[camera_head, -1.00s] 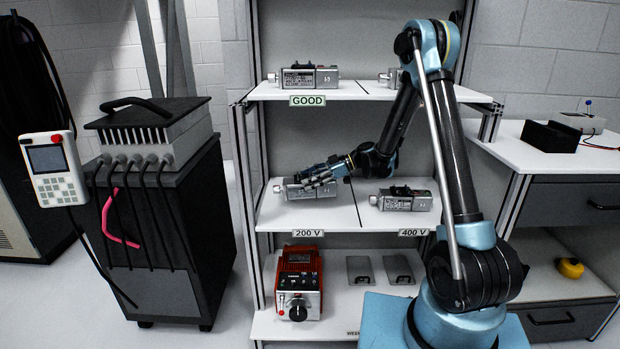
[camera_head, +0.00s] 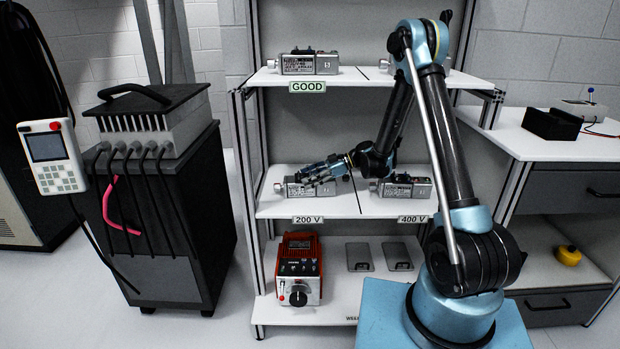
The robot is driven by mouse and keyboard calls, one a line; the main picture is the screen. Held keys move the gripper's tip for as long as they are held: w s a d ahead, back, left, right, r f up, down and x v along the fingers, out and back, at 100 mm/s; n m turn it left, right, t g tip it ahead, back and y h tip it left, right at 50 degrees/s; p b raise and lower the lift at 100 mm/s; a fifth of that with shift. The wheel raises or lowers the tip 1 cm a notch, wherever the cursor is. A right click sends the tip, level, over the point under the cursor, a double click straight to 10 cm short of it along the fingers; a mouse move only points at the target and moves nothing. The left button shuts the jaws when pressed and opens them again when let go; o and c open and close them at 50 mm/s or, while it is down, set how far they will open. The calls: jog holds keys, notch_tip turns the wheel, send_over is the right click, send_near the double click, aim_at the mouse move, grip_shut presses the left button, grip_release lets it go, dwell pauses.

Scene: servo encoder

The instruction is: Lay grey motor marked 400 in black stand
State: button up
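A grey motor (camera_head: 411,188) with a black part on top lies on the middle shelf above the 400 V label (camera_head: 413,219). A second grey motor (camera_head: 296,190) lies on the same shelf above the 200 V label (camera_head: 308,219). Print on both motors is too small to read. My gripper (camera_head: 316,176) is at the 200 V motor, in front of and over part of it. Its fingers blend with the motor, so I cannot tell whether they hold it. The black stand (camera_head: 551,124) is on the right workbench and looks empty.
The top shelf, labelled GOOD (camera_head: 307,86), bears a grey motor (camera_head: 309,64) and another partly behind my arm. A red device (camera_head: 299,268) stands on the bottom shelf. A box with a blue-tipped lever (camera_head: 588,108) stands behind the stand. The bench front is clear.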

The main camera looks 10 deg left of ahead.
jog(key=shift+o, duration=1.1)
